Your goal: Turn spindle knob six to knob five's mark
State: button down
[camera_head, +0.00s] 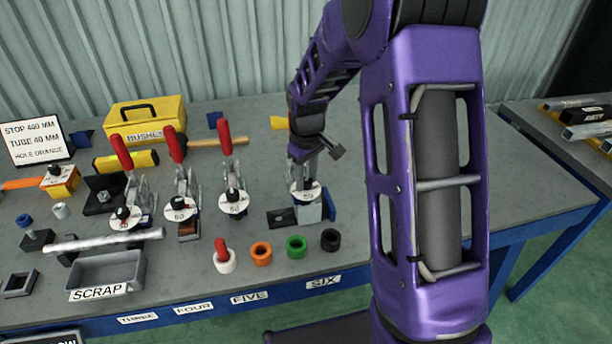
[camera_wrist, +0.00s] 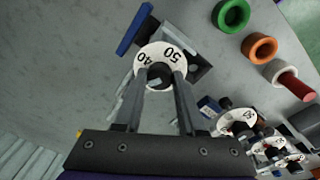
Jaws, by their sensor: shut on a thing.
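Spindle knob six (camera_wrist: 159,73) is a small dark knob on a white dial (camera_wrist: 162,50) marked 40 and 50 in the wrist view. My gripper (camera_wrist: 160,80) is shut on it, one finger on each side. In the head view my gripper (camera_head: 304,178) comes down from above onto the dial (camera_head: 308,194), hiding most of the knob. Knob five's dial (camera_head: 234,204) stands to the left with a dark knob, a number that looks like 50 at its front. It also shows in the wrist view (camera_wrist: 237,121), too small to read surely.
A red-handled clamp (camera_head: 226,140) rises behind knob five, with similar clamps further left. Orange (camera_head: 261,254), green (camera_head: 297,247) and black (camera_head: 331,240) rings lie in front, near the SIX label (camera_head: 323,282). The scrap tray (camera_head: 107,271) is at left. The bench right of knob six is mostly clear.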

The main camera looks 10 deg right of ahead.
jog(key=n+p, duration=0.1)
jog(key=n, duration=0.5)
jog(key=shift+d+p, duration=0.1)
jog(key=shift+p, duration=0.2)
jog(key=shift+n, duration=0.3)
jog(key=c, duration=0.5)
grip_release()
notch_tip(320, 180, up, 17)
jog(key=s, duration=0.1)
jog(key=shift+s+r, duration=0.15)
jog(key=shift+s, duration=0.1)
